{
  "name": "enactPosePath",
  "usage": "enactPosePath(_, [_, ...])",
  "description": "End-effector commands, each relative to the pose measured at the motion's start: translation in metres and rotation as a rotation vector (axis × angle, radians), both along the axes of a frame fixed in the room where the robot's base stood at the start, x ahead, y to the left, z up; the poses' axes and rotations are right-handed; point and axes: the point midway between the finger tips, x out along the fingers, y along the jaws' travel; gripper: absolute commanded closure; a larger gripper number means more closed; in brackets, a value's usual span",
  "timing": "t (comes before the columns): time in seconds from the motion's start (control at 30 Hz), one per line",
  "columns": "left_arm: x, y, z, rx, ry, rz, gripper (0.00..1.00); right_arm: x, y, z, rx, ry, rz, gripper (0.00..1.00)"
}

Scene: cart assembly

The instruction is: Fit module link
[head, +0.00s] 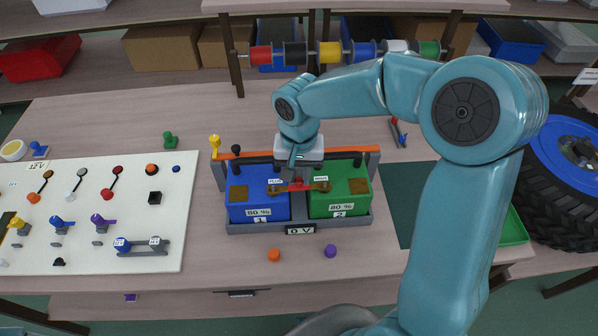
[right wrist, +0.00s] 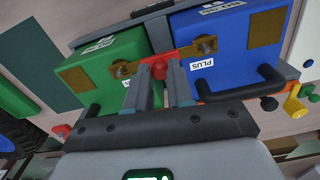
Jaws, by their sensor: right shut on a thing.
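The module link, a red grip with brass ends (head: 299,187), spans the gap between the blue module 1 (head: 258,205) and the green module 2 (head: 338,205). My right gripper (head: 298,178) is above the gap, shut on the link's red middle. The right wrist view shows the red grip (right wrist: 160,64) between the fingertips (right wrist: 160,80), with one brass end over the blue module (right wrist: 235,55) and the other over the green module (right wrist: 95,75). Whether the brass ends rest fully on the terminals cannot be told. My left gripper is not in view.
Both modules sit in a grey tray (head: 262,227) with an orange bar (head: 345,152) behind. A white board (head: 105,235) with knobs and levers lies at left. Orange (head: 274,255) and purple (head: 330,251) knobs lie in front. A wheel (head: 566,155) stands at right.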

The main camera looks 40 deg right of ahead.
Motion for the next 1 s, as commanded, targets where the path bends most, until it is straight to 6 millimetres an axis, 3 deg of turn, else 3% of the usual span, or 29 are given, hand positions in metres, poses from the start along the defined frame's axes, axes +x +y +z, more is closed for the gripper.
enactPosePath(0.37, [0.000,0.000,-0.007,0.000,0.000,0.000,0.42,0.000,0.000,-0.008,0.000,0.000,0.000,1.00])
enactPosePath(0.4, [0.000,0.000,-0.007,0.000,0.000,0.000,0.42,0.000,0.000,-0.008,0.000,0.000,0.000,0.65])
enactPosePath(0.47, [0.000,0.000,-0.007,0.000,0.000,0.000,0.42,0.000,0.000,-0.008,0.000,0.000,0.000,0.48])
enactPosePath(0.8, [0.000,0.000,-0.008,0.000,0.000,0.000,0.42,0.000,0.000,-0.005,0.000,-0.001,0.000,0.48])
enactPosePath(1.0, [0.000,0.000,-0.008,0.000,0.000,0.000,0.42,0.001,0.000,0.030,-0.001,-0.006,0.000,0.48])
